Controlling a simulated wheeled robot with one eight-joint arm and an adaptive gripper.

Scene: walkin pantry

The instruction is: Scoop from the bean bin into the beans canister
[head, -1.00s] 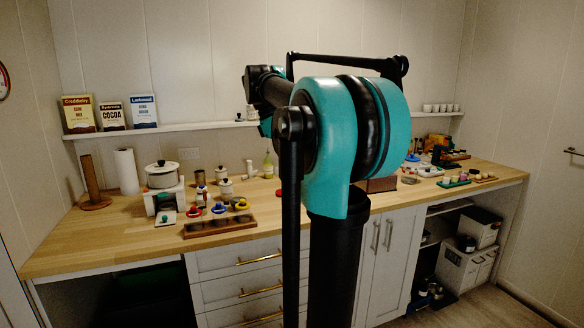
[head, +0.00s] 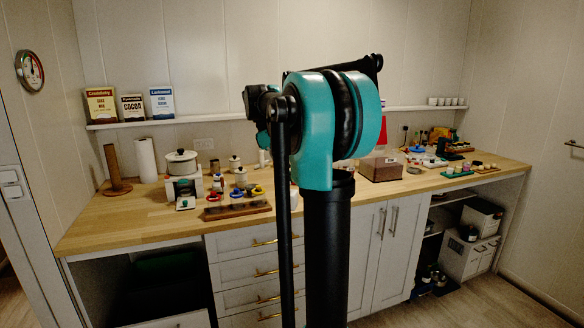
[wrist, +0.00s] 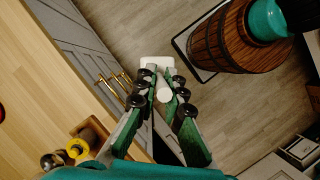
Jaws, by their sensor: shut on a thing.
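In the wrist view my gripper (wrist: 160,82) has green fingers closed on a small white thing (wrist: 157,62), perhaps the scoop; its shape is mostly hidden. The gripper is over the floor beside the counter's edge. In the head view my arm blocks the middle and hides the gripper. A clear box with brown contents (head: 380,169), possibly the bean bin, stands on the counter right of my arm. Small white canisters with dark lids (head: 240,178) stand left of my arm; I cannot read which is for beans.
The wooden counter (head: 140,215) holds a pot (head: 181,162), a paper roll (head: 146,160) and a dark wooden tray (head: 237,211). Small items crowd its right end. In the wrist view a wooden barrel shape (wrist: 235,40) stands over the floor. Bare counter shows at the left front.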

